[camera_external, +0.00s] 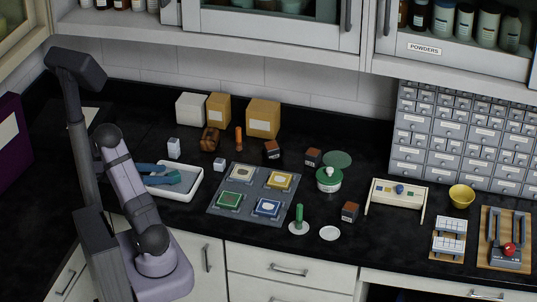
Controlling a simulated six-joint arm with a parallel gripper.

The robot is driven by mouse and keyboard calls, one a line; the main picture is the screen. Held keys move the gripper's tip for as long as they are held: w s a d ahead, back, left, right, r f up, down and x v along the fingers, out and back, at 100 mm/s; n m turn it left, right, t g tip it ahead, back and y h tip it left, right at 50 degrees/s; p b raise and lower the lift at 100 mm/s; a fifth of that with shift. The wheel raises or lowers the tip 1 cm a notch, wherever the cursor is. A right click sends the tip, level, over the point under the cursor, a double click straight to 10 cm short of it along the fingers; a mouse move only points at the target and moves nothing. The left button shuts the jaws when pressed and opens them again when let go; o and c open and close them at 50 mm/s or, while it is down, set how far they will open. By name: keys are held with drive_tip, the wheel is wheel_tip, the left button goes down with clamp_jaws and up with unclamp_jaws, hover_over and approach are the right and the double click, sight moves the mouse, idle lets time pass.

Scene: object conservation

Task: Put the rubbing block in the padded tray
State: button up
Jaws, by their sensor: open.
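Three small dark-topped, reddish-brown blocks stand on the black bench: one at the back (271,150), one right of it (313,157) and one nearer the front (350,211). A patterned brown block (210,138) stands further left. I cannot tell which is the rubbing block. A shallow white tray (183,194) holds blue pieces (172,178), partly behind my arm. I cannot tell which of these is the padded tray. My arm stands at left; I cannot make out my gripper.
Boxes (263,118) line the back wall. A green-lidded jar (329,180), a green-handled tool (299,218) and a white disc (330,233) stand mid-bench. A cream rack (397,194), a yellow bowl (461,196) and a wooden board (505,262) are at right.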

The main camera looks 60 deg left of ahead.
sight(176, 176)
drive_tip(key=shift+v, duration=1.5)
